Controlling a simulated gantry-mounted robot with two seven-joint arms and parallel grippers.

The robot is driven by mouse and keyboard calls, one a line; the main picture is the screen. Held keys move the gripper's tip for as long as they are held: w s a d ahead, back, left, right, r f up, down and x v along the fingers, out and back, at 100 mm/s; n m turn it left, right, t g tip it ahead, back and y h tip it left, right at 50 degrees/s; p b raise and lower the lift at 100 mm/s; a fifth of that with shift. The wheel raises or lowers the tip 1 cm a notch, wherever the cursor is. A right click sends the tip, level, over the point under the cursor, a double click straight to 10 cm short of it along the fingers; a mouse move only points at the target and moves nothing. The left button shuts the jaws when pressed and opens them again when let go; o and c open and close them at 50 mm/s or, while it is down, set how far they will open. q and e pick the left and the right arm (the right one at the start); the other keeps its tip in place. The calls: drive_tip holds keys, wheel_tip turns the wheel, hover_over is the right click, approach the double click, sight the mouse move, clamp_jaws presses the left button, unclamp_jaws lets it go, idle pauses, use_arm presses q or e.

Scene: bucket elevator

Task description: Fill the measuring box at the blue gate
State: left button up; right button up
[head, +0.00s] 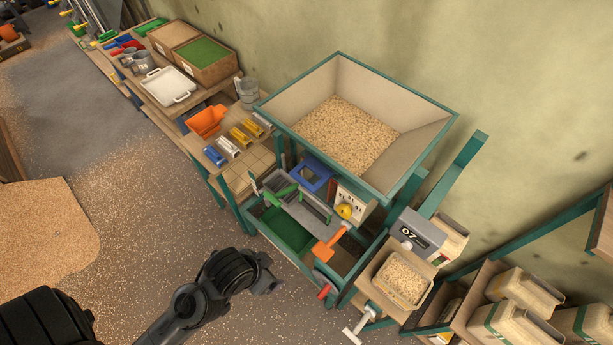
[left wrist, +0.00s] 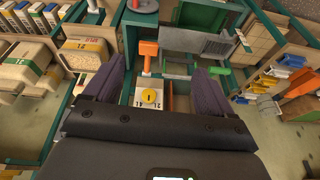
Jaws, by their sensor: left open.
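A blue square frame (head: 312,174), which looks like the blue gate, sits under the large grain hopper (head: 428,112). A yellow knob (head: 345,211) on a pale panel and an orange handle (head: 328,247) are beside it; the knob (left wrist: 149,96) and handle (left wrist: 149,49) also show in the left wrist view. I cannot tell which container is the measuring box. A tan box of grain (head: 404,279) stands in front of a grey display reading 07 (head: 414,234). My left gripper (head: 272,274) is open and empty, left of the machine; its fingers (left wrist: 160,72) are apart. My right gripper is not in view.
A bench at the back left holds an orange scoop (head: 206,121), small blue, white and yellow pieces, and a white tray (head: 168,86). A teal frame stands around a green bin (head: 283,229). Tan bags (head: 525,289) fill the lower right.

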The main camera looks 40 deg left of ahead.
use_arm(q)
drive_tip(key=shift+w+m, duration=0.1)
drive_tip(key=shift+m, duration=0.2)
drive_tip(key=c, duration=0.5)
drive_tip(key=w+m+t, duration=0.2)
drive_tip(key=w, duration=0.1)
drive_tip(key=w+r+m+t, duration=0.1)
drive_tip(key=w, duration=0.1)
drive_tip(key=shift+w+d+r+m+t+h, duration=0.1)
drive_tip(key=shift+w+d+m+t+h, duration=0.2)
drive_tip(key=shift+d+m, duration=0.1)
drive_tip(key=shift+c, duration=1.2)
drive_tip(key=m+t+h+b, duration=0.1)
drive_tip(key=m+t+b, duration=1)
drive_tip(key=m, duration=0.2)
approach(301, 183)
drive_tip(key=w, duration=0.3)
drive_tip(key=w+p, duration=0.1)
drive_tip(key=w, duration=0.5)
drive_tip(key=shift+w+d, duration=0.25)
drive_tip(key=shift+d, duration=0.15)
drive_tip(key=shift+w+d+p, duration=0.1)
drive_tip(key=shift+w+p, duration=0.2)
drive_tip(key=shift+w, duration=0.4)
clamp_jaws()
